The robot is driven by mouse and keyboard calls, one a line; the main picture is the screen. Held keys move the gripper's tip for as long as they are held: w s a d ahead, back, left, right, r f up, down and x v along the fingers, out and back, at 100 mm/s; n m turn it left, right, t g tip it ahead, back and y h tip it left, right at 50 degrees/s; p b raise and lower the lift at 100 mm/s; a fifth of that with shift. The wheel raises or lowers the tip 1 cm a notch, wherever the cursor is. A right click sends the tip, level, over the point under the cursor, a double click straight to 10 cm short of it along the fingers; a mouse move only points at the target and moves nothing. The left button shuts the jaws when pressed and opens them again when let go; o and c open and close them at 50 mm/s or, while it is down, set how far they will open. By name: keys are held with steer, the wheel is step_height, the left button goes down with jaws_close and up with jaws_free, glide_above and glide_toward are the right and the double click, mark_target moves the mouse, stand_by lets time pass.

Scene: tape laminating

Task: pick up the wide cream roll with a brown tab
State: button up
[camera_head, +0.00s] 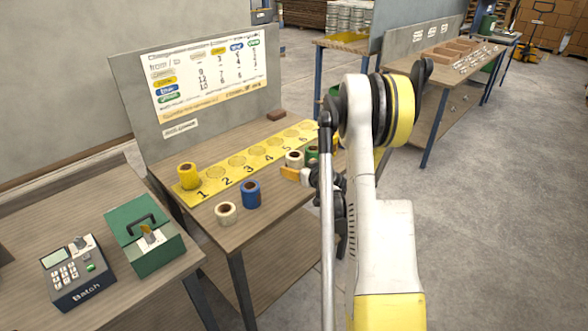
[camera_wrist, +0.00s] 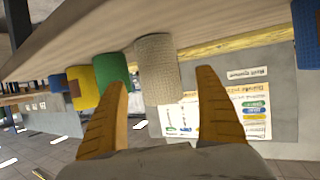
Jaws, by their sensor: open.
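Two cream rolls stand on the table in the head view. One cream roll (camera_head: 294,159) is beside a green roll (camera_head: 312,153), near the strip's right part; the other cream roll (camera_head: 226,214) is at the front left. No brown tab is clear on either. In the wrist view, which is upside down, a wide cream roll (camera_wrist: 157,70) appears between the fingers of my gripper (camera_wrist: 163,76), beyond the tips. My gripper is open and empty; an orange finger shows in the head view (camera_head: 289,174). My arm hides part of the table there.
A green roll (camera_wrist: 113,74) sits close beside the cream one, then a yellow roll (camera_wrist: 84,88). A blue roll (camera_head: 251,194) and a yellow roll (camera_head: 187,177) stand further left on the table (camera_head: 262,221). A printed board (camera_head: 209,75) rises behind.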

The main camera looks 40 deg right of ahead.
steer(key=b+x, duration=0.1)
steer(key=x, duration=0.3)
steer(key=shift+w+d+f+b, duration=0.1)
steer(key=shift+w+f+b, duration=0.1)
steer(key=shift+b, duration=0.15)
steer(key=shift+r, duration=0.1)
steer(key=c, duration=1.3)
steer(key=shift+c, duration=0.2)
